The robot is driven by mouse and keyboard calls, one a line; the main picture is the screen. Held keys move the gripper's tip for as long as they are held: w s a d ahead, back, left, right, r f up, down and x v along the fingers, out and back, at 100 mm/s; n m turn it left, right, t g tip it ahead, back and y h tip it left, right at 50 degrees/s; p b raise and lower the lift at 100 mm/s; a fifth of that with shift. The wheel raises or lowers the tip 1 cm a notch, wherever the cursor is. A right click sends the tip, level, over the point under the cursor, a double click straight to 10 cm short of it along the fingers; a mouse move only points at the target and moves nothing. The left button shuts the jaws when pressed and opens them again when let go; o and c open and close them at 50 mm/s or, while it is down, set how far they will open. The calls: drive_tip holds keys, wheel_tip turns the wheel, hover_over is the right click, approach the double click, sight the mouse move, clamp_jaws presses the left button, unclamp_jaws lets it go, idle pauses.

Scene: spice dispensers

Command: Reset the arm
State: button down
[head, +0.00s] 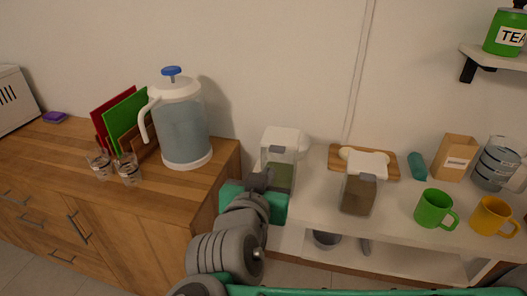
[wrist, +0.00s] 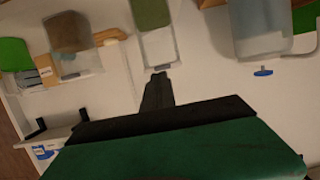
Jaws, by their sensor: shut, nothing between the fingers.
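My gripper (head: 259,181) is shut and empty, with the dark fingers together. In the head view it is in front of the spice dispenser with green contents (head: 279,178) and partly covers it. Whether it touches the dispenser I cannot tell. In the wrist view, which looks upside down, my gripper (wrist: 158,78) points at that green-filled dispenser (wrist: 153,15), with its clear part near the fingertips. The dispenser with brown contents (head: 359,194) stands to the right on the white counter. It also shows in the wrist view (wrist: 72,35).
A water jug (head: 182,125) stands on the wooden cabinet at left, beside cutting boards (head: 125,113) and two glasses (head: 129,170). A green mug (head: 433,208) and yellow mug (head: 488,214) stand at right. A wall shelf (head: 495,57) holds a green tea canister (head: 505,35).

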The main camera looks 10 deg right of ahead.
drive_tip(key=d+f+n+g+y+p, duration=0.1)
drive_tip(key=d+f+g+y+p, duration=0.1)
drive_tip(key=d+f+g+p, duration=0.4)
drive_tip(key=s+d+f+n+g+y+p, duration=0.2)
drive_tip(key=s+f+n+g+y+p, duration=0.1)
drive_tip(key=s, duration=0.4)
drive_tip(key=shift+d+f+g, duration=0.15)
drive_tip(key=shift+f+g, duration=0.2)
drive_tip(key=shift+g, duration=0.45)
